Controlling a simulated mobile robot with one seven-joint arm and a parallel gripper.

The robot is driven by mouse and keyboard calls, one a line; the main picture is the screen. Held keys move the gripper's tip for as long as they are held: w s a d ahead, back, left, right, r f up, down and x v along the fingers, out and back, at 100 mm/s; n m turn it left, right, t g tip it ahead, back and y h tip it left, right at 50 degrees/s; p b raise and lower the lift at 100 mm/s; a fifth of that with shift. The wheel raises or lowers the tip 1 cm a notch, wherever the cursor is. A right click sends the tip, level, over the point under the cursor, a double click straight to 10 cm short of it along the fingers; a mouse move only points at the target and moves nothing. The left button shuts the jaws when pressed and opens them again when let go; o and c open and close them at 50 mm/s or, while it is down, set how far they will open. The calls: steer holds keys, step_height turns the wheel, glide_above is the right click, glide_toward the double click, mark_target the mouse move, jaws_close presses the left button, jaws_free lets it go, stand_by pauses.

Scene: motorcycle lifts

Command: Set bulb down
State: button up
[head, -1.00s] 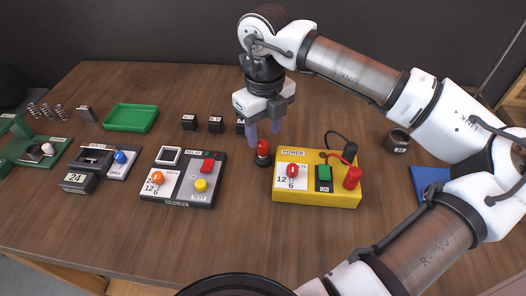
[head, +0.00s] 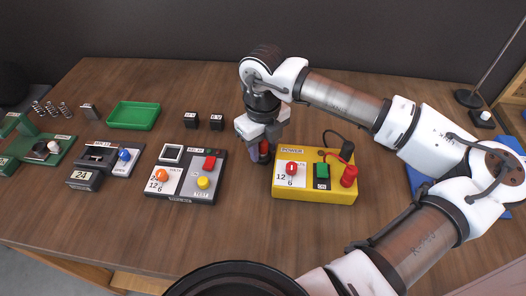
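A small red bulb-like piece (head: 264,149) with a dark base stands on the wooden table, just left of the yellow power box (head: 315,192). The fingers hide most of the piece. I cannot tell whether they touch it or are closed on it. A blue dome (head: 125,155) sits on a grey unit at left, and a pale rounded piece (head: 53,147) sits on a green fixture.
The grey relay tester (head: 186,174) stands left of my gripper. A green tray (head: 133,115), springs (head: 52,108) and small dark blocks (head: 191,120) lie behind. A black lamp stand (head: 468,98) is at back right. The table's front middle is clear.

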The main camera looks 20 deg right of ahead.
steer(key=shift+c, duration=0.8)
steer(key=shift+r, duration=0.1)
steer(key=shift+r, duration=0.25)
step_height(320, 180, up, 18)
steer(key=b, duration=0.5)
